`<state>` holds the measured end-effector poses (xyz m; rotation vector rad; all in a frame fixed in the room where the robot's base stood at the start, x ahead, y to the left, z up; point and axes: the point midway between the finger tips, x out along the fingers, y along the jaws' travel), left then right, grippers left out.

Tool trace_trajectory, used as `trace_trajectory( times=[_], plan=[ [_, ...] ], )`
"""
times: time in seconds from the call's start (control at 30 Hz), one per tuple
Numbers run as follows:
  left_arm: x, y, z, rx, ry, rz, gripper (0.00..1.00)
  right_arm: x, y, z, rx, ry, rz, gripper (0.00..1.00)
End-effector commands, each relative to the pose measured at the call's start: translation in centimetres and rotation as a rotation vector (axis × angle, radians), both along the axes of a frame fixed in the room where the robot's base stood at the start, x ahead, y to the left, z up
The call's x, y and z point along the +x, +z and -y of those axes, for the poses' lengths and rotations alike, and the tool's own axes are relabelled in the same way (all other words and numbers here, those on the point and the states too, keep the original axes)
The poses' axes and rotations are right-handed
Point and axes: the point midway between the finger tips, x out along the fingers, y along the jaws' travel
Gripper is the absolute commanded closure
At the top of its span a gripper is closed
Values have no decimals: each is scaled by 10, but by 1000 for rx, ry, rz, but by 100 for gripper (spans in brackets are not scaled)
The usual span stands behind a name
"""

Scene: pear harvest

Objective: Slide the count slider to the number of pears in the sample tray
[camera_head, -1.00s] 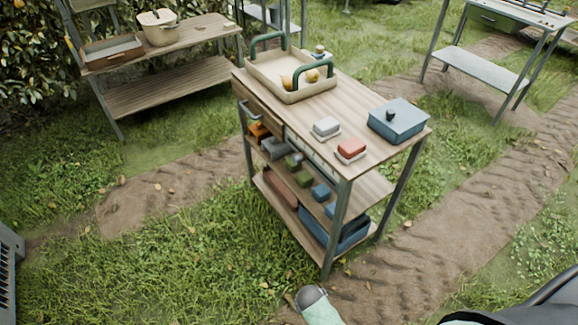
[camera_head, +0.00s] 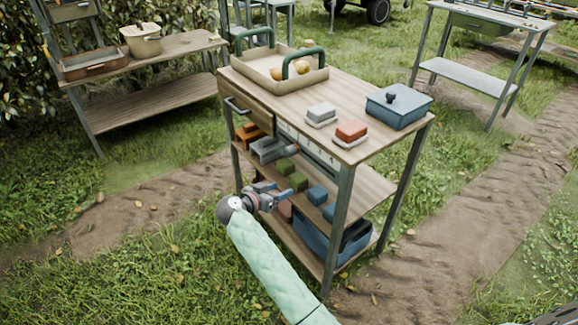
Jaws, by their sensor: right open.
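The sample tray (camera_head: 262,82) is a beige tray with two green handles at the far left end of the wooden cart top. Yellow pears (camera_head: 303,68) lie in it; at least two show, and a handle partly hides the inside. A pale strip with marks (camera_head: 308,151) runs along the cart's front edge, right of the drawer; it looks like the count slider's scale. I cannot make out its knob or numbers. My right gripper (camera_head: 283,195) is open and empty, in front of the cart's shelves and below the strip. My left gripper is out of view.
A grey block (camera_head: 321,113), a red block (camera_head: 351,130) and a blue lidded box (camera_head: 398,107) stand on the cart top. A drawer with a handle (camera_head: 238,106) is at the front left. Coloured blocks (camera_head: 286,167) fill the shelf below. Grass in front is clear.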

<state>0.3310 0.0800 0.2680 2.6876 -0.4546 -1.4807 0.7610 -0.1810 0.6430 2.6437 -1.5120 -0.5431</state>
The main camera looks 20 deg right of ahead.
Motion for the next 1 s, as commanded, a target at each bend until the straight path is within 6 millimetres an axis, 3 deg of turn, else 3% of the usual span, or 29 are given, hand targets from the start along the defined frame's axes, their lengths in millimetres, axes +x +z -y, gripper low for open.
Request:
trace_trajectory(
  times=[0.03,0.2,0.4,0.57,1.0],
  plan=[
    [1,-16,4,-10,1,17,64,10,12,-4,-18,-35,79,46],
    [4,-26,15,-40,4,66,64,23,72,-13,-70,-143,315,46],
    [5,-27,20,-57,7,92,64,25,108,-19,-95,-198,450,46],
    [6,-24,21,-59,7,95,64,28,112,-10,-100,-205,463,46],
    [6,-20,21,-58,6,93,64,48,111,44,-98,-202,458,46]
  ],
)
